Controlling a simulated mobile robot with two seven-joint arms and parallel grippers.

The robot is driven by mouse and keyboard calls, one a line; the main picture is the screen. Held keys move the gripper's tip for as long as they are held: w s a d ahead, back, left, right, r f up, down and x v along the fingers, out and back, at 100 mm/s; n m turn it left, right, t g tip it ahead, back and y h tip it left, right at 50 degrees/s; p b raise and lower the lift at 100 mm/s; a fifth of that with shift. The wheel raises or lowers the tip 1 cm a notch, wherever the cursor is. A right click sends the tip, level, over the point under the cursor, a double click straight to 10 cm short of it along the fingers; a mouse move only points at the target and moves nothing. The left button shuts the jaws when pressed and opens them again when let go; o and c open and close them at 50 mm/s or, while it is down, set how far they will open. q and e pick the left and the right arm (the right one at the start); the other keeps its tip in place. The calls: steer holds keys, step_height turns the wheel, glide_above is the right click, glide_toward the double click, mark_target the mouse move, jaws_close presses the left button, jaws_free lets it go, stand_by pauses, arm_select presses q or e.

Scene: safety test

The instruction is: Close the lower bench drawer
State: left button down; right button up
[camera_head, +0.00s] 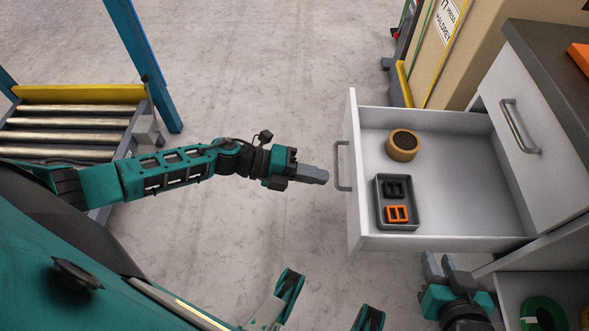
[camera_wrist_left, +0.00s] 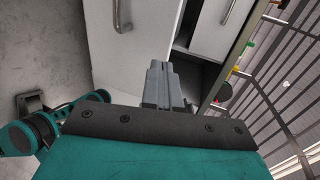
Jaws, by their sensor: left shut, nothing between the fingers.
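The lower bench drawer (camera_head: 450,243) is pulled far out of the white bench, its front panel (camera_head: 352,205) facing left with a grey bar handle (camera_head: 342,166). My left gripper (camera_head: 326,178) is shut and empty, just left of that handle with a small gap visible. In the left wrist view, my closed fingers (camera_wrist_left: 163,68) point toward a white panel (camera_wrist_left: 135,50) with a bar handle (camera_wrist_left: 122,14); contact cannot be told there. My right gripper (camera_head: 440,262) is open and looks empty, low beside the drawer's near side.
The drawer holds a tan ring (camera_head: 402,146) and a grey tray (camera_head: 410,220) with a black and an orange part. A closed upper drawer (camera_head: 545,150) is above right. A green ring (camera_head: 543,315) lies in the lower compartment. A roller conveyor (camera_head: 70,112) stands left. Open floor lies between.

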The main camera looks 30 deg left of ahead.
mark_target(357, 181)
arm_select(q)
steer(key=x, duration=0.3)
steer(key=r+x, duration=0.1)
steer(key=x, duration=0.1)
steer(key=shift+w+d, duration=0.25)
steer(key=shift+d, duration=0.2)
arm_select(e)
steer(key=shift+f, duration=0.3)
arm_select(q)
steer(key=shift+d, duration=0.1)
arm_select(e)
steer(key=shift+w, duration=0.1)
